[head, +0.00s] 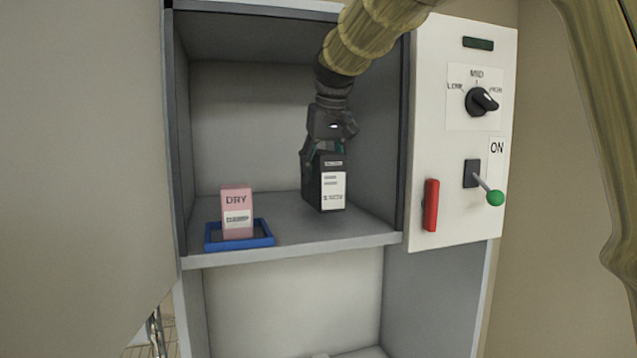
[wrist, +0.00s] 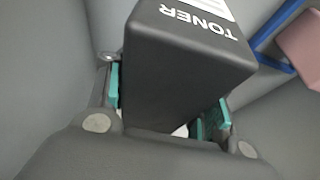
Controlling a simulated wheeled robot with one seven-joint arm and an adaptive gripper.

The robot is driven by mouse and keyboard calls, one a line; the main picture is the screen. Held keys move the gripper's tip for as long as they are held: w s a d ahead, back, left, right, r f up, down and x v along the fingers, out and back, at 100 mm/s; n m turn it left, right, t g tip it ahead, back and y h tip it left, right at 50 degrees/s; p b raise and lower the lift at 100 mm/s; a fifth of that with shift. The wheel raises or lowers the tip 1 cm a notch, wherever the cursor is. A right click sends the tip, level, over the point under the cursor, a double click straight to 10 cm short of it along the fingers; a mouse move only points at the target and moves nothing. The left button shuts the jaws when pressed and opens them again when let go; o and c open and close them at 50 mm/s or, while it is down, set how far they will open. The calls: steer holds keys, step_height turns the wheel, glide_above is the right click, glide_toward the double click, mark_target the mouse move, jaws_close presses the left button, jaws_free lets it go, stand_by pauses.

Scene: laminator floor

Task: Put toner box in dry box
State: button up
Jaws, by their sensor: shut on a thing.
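The toner box (head: 326,185) is black with a white label and stands upright at the right of the grey cabinet shelf in the head view. In the wrist view the toner box (wrist: 185,60) shows its white TONER lettering. My gripper (head: 327,155) comes from above and is shut on the toner box; the teal pads (wrist: 165,110) sit on either side of it. Its base is at or close to the shelf; I cannot tell whether it touches. The task's dry box is not clearly identified; a pink box marked DRY (head: 237,212) stands in a blue tray (head: 262,241) at the shelf's left.
The cabinet shelf (head: 290,222) is bare between the tray and the toner box. A white panel at the right carries a black dial (head: 481,101), a green-knobbed lever (head: 494,197) and a red handle (head: 431,205). A grey door or panel (head: 80,160) fills the left.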

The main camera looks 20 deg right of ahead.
mark_target(322, 182)
steer(key=shift+s, duration=0.2)
step_height(322, 182, down, 3)
steer(key=shift+a+r, duration=0.15)
steer(key=shift+w+f, duration=0.15)
steer(key=shift+f, duration=0.1)
steer(key=shift+s, duration=0.2)
steer(key=o, duration=1.4)
steer(key=shift+w+f, duration=0.1)
